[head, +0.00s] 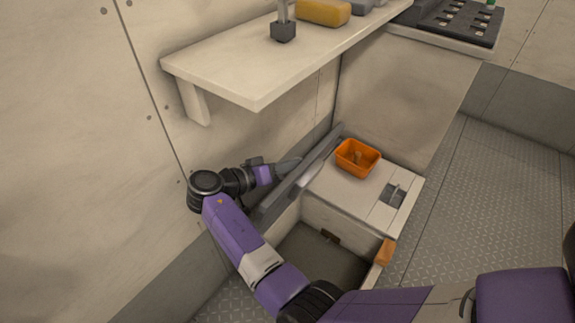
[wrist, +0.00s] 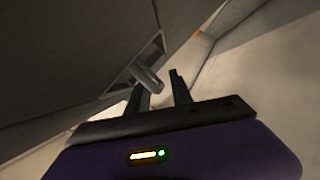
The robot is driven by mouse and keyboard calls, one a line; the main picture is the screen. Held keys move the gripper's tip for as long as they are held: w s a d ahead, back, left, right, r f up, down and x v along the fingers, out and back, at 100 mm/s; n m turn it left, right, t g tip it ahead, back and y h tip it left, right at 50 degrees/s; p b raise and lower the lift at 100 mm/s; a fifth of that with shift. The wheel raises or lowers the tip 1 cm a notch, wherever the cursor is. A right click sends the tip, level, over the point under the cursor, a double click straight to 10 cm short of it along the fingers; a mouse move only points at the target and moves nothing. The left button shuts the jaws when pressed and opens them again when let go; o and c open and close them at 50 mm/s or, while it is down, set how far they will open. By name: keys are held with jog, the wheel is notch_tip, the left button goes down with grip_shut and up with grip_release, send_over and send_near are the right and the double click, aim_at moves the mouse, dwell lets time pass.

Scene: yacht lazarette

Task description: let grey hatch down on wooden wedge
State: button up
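The grey hatch (head: 300,178) stands raised, nearly edge-on in the head view, close to the wall beside the open locker. In the wrist view its dark face (wrist: 70,55) fills the upper left, with a bar handle (wrist: 148,78) in a recess. My gripper (head: 285,163) is on the wall side of the hatch. In the wrist view my gripper (wrist: 160,88) has its fingers apart, with the handle's near end close to the gap between them; contact cannot be told. The wooden wedge (head: 386,252) sits on the right rim of the locker opening.
The locker opening (head: 320,258) is uncovered below the hatch, partly hidden by my arm. An orange bin (head: 347,165) stands on the pale locker top (head: 330,192) to the right. A shelf (head: 240,75) juts from the wall above. Floor (head: 450,190) at right is clear.

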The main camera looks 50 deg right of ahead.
grip_shut()
dwell(1.2)
